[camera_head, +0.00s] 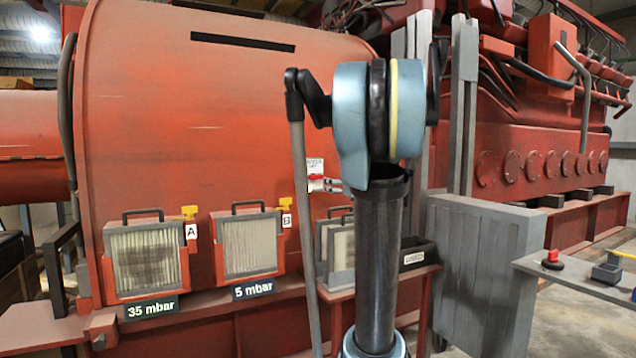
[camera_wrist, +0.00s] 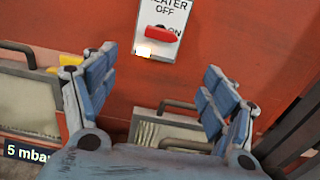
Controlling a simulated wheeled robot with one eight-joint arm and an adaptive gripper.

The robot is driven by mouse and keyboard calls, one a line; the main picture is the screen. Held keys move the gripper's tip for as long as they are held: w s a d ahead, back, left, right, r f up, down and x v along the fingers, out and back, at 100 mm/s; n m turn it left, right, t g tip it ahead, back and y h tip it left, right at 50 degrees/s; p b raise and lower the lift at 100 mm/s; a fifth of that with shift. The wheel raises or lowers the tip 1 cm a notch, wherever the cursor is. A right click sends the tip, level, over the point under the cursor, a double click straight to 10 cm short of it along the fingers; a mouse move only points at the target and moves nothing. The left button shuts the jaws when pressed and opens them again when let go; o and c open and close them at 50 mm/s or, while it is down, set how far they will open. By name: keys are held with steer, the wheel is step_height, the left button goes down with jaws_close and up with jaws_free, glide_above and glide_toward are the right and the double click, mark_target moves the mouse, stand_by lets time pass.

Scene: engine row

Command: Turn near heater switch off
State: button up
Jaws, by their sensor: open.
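The heater switch (camera_wrist: 163,34) is a red handle on a white plate reading "EATER OFF", with "ON" below, at the top of the wrist view. The handle lies roughly horizontal. A small pale lit patch (camera_wrist: 143,50) is at the plate's lower left. In the head view the switch (camera_head: 317,177) is a small red bar on the red housing, just left of my arm. My gripper (camera_wrist: 155,84) is open and empty, its blue fingers spread below the plate and apart from the switch.
Filter panels A (camera_head: 144,258) and B (camera_head: 248,244) with yellow valves sit on the housing's left. Loose filters (camera_head: 338,247) stand on the ledge below the switch. A grey cabinet (camera_head: 480,270) and a red button (camera_head: 552,260) are at right.

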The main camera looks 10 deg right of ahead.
mark_target(318, 177)
steer(key=x, duration=1.7)
steer(key=shift+w, duration=0.25)
steer(key=c, duration=1.1)
